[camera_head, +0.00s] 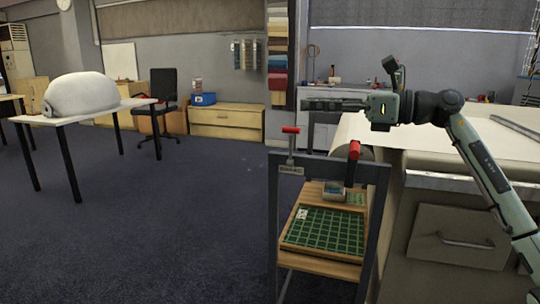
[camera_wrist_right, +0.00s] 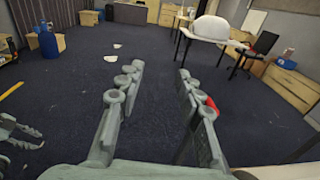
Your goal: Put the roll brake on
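A dark metal frame (camera_head: 281,225) stands at the near end of the cloth table. On its left post is a red T-shaped handle (camera_head: 291,130) above a small label plate (camera_head: 291,170), too small to read. A second red grip (camera_head: 354,150) sits on a dark lever at the right. I cannot tell which is the roll brake. My right gripper (camera_head: 306,104) points left, above and apart from both. Its fingers are open and empty in the wrist view (camera_wrist_right: 160,70); a red piece (camera_wrist_right: 211,104) shows by the right finger. Grey fingers, seemingly my left gripper (camera_wrist_right: 20,132), show at the left edge.
The cloth table (camera_head: 430,143) with drawers (camera_head: 458,237) fills the right. A green gridded tray (camera_head: 325,230) sits on a wooden shelf inside the frame. A white table (camera_head: 95,113) with a pale covered shape stands at far left. The floor between is clear.

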